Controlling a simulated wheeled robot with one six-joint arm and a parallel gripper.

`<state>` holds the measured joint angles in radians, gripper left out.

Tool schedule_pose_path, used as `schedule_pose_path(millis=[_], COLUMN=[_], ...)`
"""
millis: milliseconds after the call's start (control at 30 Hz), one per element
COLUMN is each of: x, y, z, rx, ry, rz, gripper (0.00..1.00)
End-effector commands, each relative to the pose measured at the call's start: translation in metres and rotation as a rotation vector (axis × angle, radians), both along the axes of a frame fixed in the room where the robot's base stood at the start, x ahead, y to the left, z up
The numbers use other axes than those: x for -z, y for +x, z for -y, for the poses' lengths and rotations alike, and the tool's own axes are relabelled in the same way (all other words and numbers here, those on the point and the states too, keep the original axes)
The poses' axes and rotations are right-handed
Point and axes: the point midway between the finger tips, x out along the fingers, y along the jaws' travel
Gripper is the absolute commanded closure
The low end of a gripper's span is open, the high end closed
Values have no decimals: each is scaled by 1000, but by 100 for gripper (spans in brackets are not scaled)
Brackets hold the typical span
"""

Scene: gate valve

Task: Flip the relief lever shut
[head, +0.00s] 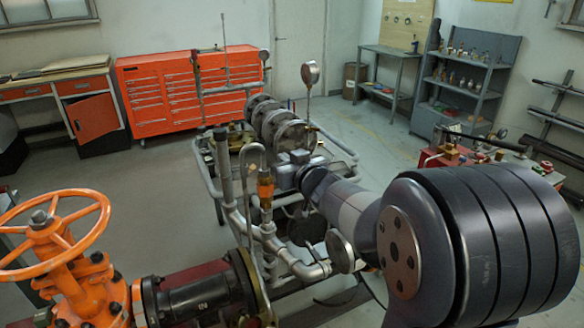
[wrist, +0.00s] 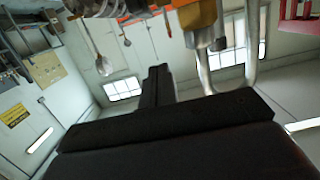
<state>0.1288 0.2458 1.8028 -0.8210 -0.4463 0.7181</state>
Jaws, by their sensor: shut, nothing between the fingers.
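A brass-orange fitting (head: 265,188) stands upright on the grey pipework, left of my arm in the head view. What looks like the same brass body shows at the top of the wrist view (wrist: 198,14), with a pale pipe below it. I cannot make out the relief lever clearly in either view, nor its position. My gripper (wrist: 158,72) points up into the wrist view with its dark fingers together and nothing between them. It appears close to the brass body, but I see no contact. In the head view my arm hides the fingers.
An orange handwheel valve (head: 52,235) stands at the left front. A bent grey pipe (head: 250,150) rises beside the brass fitting. A round gauge (head: 310,74) stands on a thin stem behind. A red tool cabinet (head: 185,90) is at the back. The left floor is clear.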

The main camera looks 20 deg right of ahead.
Motion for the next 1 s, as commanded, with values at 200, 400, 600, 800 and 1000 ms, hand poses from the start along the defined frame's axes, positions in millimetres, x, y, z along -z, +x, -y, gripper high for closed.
schedule_pose_path(millis=[200,400,600,800,1000], x=[7,36,46,46,45], y=[37,40,41,41,41], z=[-8,-8,-8,-8,-8], rx=[-1,0,1,1,1], ry=[0,0,1,0,-1], rz=[-2,-4,-1,0,-4], gripper=[100,100,100,100,100])
